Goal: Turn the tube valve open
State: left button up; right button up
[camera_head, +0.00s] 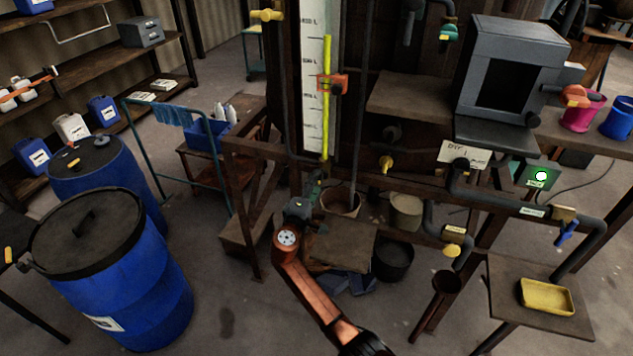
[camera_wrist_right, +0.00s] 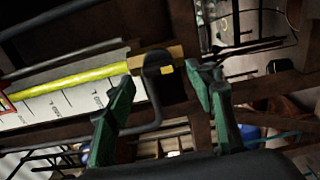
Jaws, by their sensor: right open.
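The yellow level tube (camera_head: 326,110) stands upright in front of a white marked scale. In the right wrist view the tube (camera_wrist_right: 80,78) runs into a brass fitting (camera_wrist_right: 136,63). A dark valve piece with a small yellow mark, apparently the tube valve (camera_wrist_right: 155,66), sits at that fitting. My right gripper (camera_head: 314,186) is just below the tube's lower end. In the wrist view its green fingers (camera_wrist_right: 163,82) are spread, one on each side of the dark valve piece, with visible gaps. In the head view the valve is too small and dark to make out. My left gripper is out of view.
Pipes with a blue-handled valve (camera_head: 568,231) and a yellow-handled valve (camera_head: 452,250) run on the right. A bucket (camera_head: 341,202) stands beneath the tube. Blue drums (camera_head: 125,290) stand at the left. A small table (camera_head: 510,300) bears a yellow tray (camera_head: 547,312).

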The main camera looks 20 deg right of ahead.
jog(key=v, duration=1)
jog(key=shift+s+a, duration=0.1)
